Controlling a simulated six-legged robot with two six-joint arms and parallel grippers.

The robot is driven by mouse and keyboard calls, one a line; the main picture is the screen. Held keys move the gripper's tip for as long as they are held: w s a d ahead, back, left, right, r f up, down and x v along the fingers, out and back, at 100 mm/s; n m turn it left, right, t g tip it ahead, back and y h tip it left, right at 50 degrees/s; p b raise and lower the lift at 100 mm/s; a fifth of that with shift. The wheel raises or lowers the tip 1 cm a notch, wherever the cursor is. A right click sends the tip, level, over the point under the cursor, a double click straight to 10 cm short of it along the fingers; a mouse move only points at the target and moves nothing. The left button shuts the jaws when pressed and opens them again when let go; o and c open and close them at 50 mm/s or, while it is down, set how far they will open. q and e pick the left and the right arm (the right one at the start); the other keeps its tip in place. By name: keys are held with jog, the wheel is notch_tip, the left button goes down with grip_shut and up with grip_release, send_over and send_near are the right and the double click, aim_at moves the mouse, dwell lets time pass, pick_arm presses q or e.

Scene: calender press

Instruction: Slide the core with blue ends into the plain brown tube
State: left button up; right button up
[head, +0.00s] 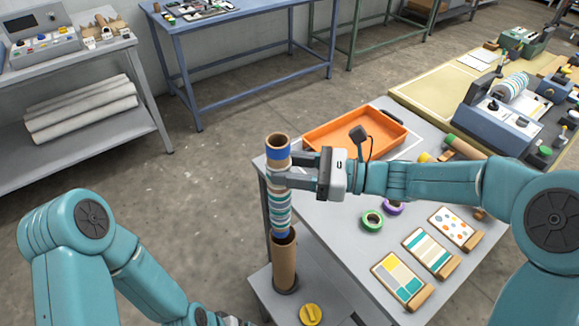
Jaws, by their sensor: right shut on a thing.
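The core (279,214) is a tube with a brown rim, a blue band near its top and teal and white stripes below. It stands nearly upright. My right gripper (284,179) is shut on its upper part from the right. The plain brown tube (284,266) stands upright in a dark base directly below.
A grey table to the right holds an orange tray (322,131), green tape (372,220), purple tape (393,208) and pattern sample boards (430,252). A yellow knob (310,314) is right of the tube's base. Open floor lies to the left.

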jog(key=shift+s+d+r, duration=0.3)
jog(key=shift+s+d, duration=0.1)
jog(key=shift+s, duration=0.05)
jog(key=shift+w+a, duration=0.1)
jog(key=shift+w, duration=0.1)
jog(key=shift+s, duration=0.1)
jog(key=shift+w+a+f+b, duration=0.15)
jog(key=shift+f+b, duration=0.5)
jog(key=shift+f, duration=0.35)
jog(key=shift+w+d+f+b, duration=0.15)
jog(key=shift+f+b, duration=0.45)
jog(key=shift+f, duration=0.35)
jog(key=shift+a, duration=0.1)
